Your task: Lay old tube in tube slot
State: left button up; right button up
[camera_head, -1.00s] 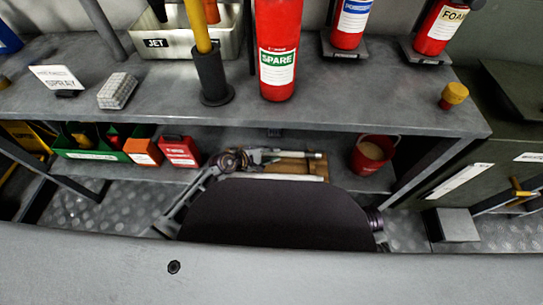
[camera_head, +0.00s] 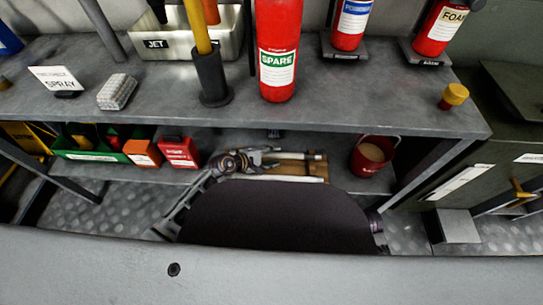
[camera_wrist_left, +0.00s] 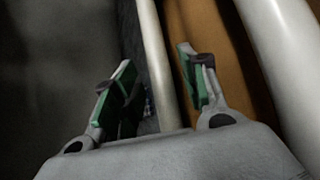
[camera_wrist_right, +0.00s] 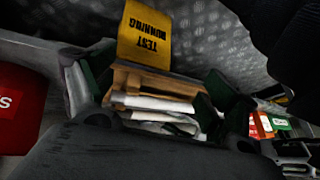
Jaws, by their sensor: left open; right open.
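On the lower shelf a brown wooden rack (camera_head: 303,168) holds two pale tubes, a rear one (camera_head: 302,155) and a front one (camera_head: 292,178). I cannot tell which is the old tube, nor make out the tube slot. My left gripper (camera_head: 268,156) is at the rack's left end. In the left wrist view its open green-padded fingers (camera_wrist_left: 156,65) stand either side of a thin pale tube (camera_wrist_left: 155,60), without visible grip. A thicker white tube (camera_wrist_left: 280,55) lies right, beyond brown wood (camera_wrist_left: 215,45). My right gripper (camera_wrist_right: 158,88) shows only in its wrist view, open.
A red bucket (camera_head: 373,154) stands right of the rack; red (camera_head: 179,151) and orange (camera_head: 143,152) boxes stand left. The upper shelf (camera_head: 340,105) overhangs, with a SPARE extinguisher (camera_head: 277,50).

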aim_at(273, 155)
pick_arm(q)
jog(key=shift+r, duration=0.1)
pick_arm(e)
jog(key=shift+r, duration=0.1)
pick_arm(q)
jog(key=shift+p+v, duration=0.45)
jog(key=shift+v, duration=0.75)
jog(key=shift+s+a+r, duration=0.2)
jog(key=shift+a, duration=0.05)
jog(key=p+v, duration=0.1)
jog(key=v, duration=0.3)
jog(key=shift+a, duration=0.1)
jog(key=shift+p+v, duration=0.65)
jog(key=shift+v, duration=1.75)
pick_arm(e)
notch_tip(273, 155, up, 7)
jog(key=s+d+g+h, duration=0.1)
jog(key=d, duration=0.1)
